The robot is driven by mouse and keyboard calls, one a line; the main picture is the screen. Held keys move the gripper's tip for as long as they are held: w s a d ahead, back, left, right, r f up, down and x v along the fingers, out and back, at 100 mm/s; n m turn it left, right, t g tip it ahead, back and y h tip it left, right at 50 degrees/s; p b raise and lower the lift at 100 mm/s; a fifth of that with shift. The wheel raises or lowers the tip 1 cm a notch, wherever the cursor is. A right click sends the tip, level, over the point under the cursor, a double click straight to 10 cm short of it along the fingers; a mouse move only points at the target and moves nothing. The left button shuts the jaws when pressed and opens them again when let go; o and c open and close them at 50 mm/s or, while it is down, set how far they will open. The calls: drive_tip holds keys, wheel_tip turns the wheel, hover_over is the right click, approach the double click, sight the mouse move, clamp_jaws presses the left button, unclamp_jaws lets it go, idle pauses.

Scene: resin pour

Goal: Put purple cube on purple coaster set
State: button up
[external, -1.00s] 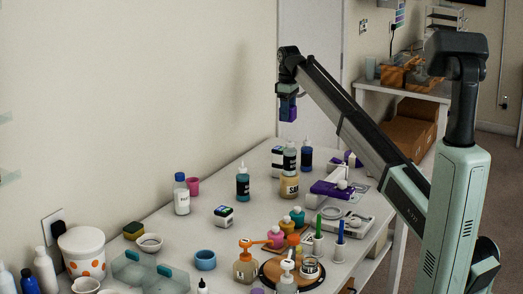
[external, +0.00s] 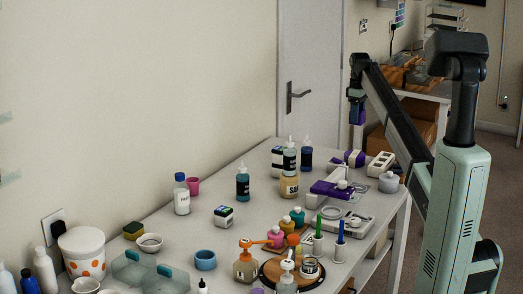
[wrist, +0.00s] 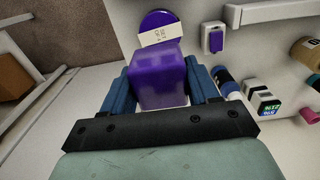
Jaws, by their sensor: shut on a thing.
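My gripper (external: 356,108) is shut on the purple cube (external: 357,117), held high above the far end of the table. In the wrist view the glossy purple cube (wrist: 160,80) sits between the blue fingers of my gripper (wrist: 162,88). The purple coaster set (wrist: 160,22), round with a white paper band, shows just beyond the cube in the wrist view, partly hidden by it. In the external view the coaster set (external: 354,158) appears to lie near the table's far edge, below the cube. The cube is apart from it.
Dark dropper bottles (external: 306,155) stand left of the coaster set. A purple item (external: 326,188) lies nearer. The table's front half is crowded with bottles and cups.

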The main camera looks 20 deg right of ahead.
sight(355, 154)
drive_tip(key=shift+f, duration=6)
drive_tip(key=shift+f, duration=0.1)
drive_tip(key=o, duration=1.1)
wheel_tip(355, 154, up, 12)
drive_tip(key=shift+r, duration=0.15)
